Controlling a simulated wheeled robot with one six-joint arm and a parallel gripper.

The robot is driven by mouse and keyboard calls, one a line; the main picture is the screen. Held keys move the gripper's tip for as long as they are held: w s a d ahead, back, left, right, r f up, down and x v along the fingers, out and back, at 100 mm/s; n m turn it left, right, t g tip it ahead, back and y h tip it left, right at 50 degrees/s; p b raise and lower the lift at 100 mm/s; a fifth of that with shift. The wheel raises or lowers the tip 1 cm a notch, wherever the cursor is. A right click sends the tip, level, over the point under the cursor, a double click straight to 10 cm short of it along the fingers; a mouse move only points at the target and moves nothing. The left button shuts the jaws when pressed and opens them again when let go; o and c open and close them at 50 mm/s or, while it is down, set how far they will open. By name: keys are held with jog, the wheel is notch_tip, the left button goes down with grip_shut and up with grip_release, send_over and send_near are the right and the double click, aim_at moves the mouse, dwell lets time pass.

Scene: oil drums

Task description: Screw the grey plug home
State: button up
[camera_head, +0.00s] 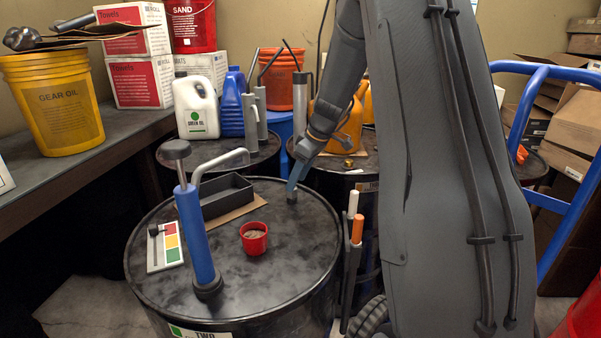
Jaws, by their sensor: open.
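A small dark grey plug (292,198) stands on the top of the front black drum (285,255), near its right rim. I cannot tell how deep it sits or whether it is level. My gripper (293,186) points down at it from above, with its blue-grey fingertips just over or beside the plug. The jaws are open. The gap between the fingers is hard to see, and I cannot tell whether they touch the plug.
On the same drum stand a blue hand pump (196,235), a black tray (227,195), a red cup (254,239) and a colour card (165,248). Another drum (345,165) behind bears a brass plug (349,162). A blue trolley frame (540,72) stands right. My arm hides the middle right.

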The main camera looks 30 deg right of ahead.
aim_at(292, 194)
jog(key=p+x, duration=0.1)
jog(key=x, duration=0.4)
jog(key=shift+w+f, duration=0.1)
jog(key=shift+f, duration=0.2)
jog(key=c, duration=1.1)
jog(key=shift+a+r+m+h+p, duration=0.15)
jog(key=shift+m+h+p, duration=0.45)
jog(key=shift+m, duration=0.6)
jog(key=shift+m+t+h+p, duration=0.3)
jog(key=shift+m+p, duration=0.8)
jog(key=shift+p, duration=0.05)
jog(key=shift+m+p, duration=0.6)
jog(key=shift+p, duration=0.3)
jog(key=shift+h, duration=0.3)
